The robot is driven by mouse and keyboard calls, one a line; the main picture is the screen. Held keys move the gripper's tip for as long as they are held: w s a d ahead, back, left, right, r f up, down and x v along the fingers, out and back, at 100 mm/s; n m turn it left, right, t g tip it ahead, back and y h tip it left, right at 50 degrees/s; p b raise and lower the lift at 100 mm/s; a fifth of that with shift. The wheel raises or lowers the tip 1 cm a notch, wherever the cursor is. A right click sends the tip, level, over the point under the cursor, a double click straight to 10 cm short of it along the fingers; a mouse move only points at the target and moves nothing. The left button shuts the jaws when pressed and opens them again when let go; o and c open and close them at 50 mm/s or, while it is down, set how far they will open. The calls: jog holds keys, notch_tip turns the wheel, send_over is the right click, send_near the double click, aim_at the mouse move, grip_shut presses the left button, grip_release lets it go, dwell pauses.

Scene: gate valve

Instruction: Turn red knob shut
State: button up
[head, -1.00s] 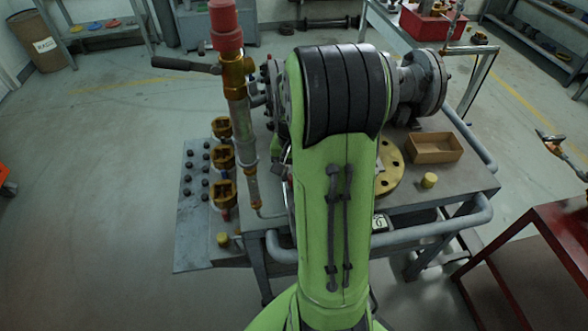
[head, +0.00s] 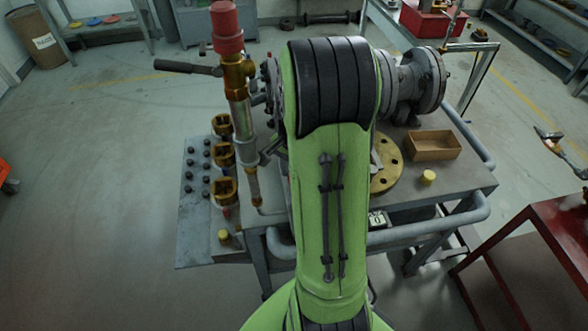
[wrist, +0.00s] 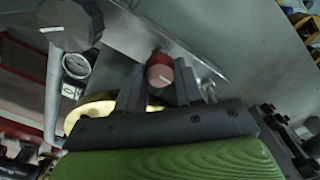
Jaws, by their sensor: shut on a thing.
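The red knob (wrist: 159,72) shows in the wrist view, small and round with a white pointer line on its face. My gripper (wrist: 159,80) has one dark finger on each side of it and is shut on it. The white line runs nearly level, tilted a little. In the head view my green arm hides both the gripper and the red knob.
In the wrist view a larger dark grey knob (wrist: 72,22) with a white line and a round gauge (wrist: 76,65) are at upper left. The head view shows the workbench (head: 455,185), a red-capped valve pipe (head: 227,28), a brass flange (head: 387,165) and a cardboard box (head: 434,146).

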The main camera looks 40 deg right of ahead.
jog(key=o, duration=1)
jog(key=shift+o, duration=0.2)
